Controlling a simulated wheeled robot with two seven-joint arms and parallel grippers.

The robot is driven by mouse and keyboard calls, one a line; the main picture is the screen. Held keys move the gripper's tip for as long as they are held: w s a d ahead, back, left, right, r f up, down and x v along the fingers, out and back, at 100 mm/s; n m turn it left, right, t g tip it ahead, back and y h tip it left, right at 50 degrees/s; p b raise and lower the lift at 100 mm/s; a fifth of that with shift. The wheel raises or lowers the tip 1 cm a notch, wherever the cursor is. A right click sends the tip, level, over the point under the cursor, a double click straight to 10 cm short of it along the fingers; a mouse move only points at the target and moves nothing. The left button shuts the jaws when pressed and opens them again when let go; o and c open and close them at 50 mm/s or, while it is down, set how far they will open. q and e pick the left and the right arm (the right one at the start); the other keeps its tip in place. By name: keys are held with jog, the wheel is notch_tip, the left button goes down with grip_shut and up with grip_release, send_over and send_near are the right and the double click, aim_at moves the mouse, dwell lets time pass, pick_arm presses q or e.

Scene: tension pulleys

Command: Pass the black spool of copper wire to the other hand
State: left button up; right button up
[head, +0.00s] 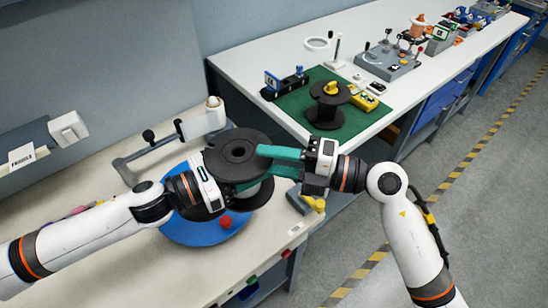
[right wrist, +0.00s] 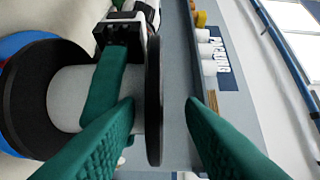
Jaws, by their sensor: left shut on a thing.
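A spool with black flanges (head: 238,153) and a pale grey winding is held above the blue round base in the head view. In the right wrist view its pale middle (right wrist: 68,98) shows between two black flanges; no copper colour shows. My left gripper (head: 212,186) is shut on it from the left; one of its teal fingers (right wrist: 108,85) lies against the middle. My right gripper (head: 268,160) reaches in from the right at the upper flange. In the right wrist view its fingers stand apart, with one flange (right wrist: 153,90) between them and a gap beside it.
A blue round base (head: 200,232) with a red knob lies below the spool. A holder with a grey bar (head: 150,148) stands behind. Another black spool (head: 326,112) stands on a green mat (head: 295,105) on the far bench. Yellow-handled and grey devices sit nearby.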

pick_arm(q)
jog(key=shift+r, duration=0.15)
pick_arm(e)
grip_shut()
pick_arm(q)
jog(key=o, duration=1.6)
jog(key=shift+c, duration=0.2)
pick_arm(e)
jog(key=shift+r, duration=0.15)
